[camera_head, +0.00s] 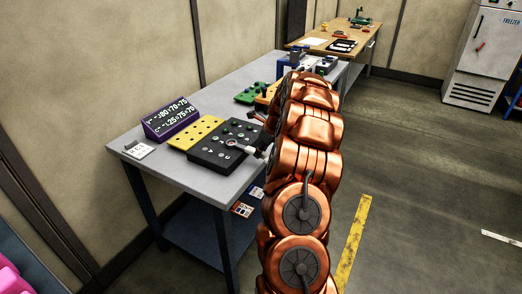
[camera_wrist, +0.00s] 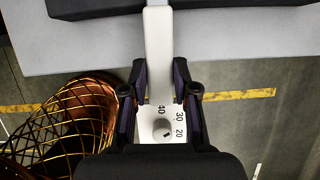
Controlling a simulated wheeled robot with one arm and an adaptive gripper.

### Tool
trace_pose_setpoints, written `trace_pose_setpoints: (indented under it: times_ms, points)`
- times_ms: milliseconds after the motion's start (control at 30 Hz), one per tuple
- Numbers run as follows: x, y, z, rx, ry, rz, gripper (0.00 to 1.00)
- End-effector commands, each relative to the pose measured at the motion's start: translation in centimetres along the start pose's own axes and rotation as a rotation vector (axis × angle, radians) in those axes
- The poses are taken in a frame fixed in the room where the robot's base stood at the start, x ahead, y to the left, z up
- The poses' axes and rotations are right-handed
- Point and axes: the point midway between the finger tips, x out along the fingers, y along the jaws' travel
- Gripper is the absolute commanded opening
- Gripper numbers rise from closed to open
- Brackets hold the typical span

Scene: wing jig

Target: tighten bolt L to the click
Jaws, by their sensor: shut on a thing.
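My gripper (camera_wrist: 160,92) is shut on a white torque wrench (camera_wrist: 158,45), whose handle shows a dial and the numbers 20, 30 and 40. In the head view my gripper (camera_head: 262,138) is at the right edge of a black plate (camera_head: 205,154), partly hidden by my copper arm. The wrench (camera_head: 247,149) reaches left over the plate. Its round head (camera_head: 232,143) is over the plate's middle right. Several small light marks and bolt heads show on the plate; bolt L cannot be told from the others. Whether the wrench head sits on a bolt is unclear.
The plate lies on a grey table (camera_head: 150,165) beside a yellow perforated plate (camera_head: 195,132). A purple display (camera_head: 170,119) and a small white card device (camera_head: 138,149) stand at left. Green parts (camera_head: 252,94) lie behind. A wooden bench (camera_head: 340,38) is farther back.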

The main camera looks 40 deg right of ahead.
Motion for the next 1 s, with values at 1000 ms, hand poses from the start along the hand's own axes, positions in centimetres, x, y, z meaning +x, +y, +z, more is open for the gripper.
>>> trace_pose_setpoints:
  times_ms: [1000]
  points:
    - [0.0, 2.4, 0.2, 0.161, -0.001, -0.068, 0.00]
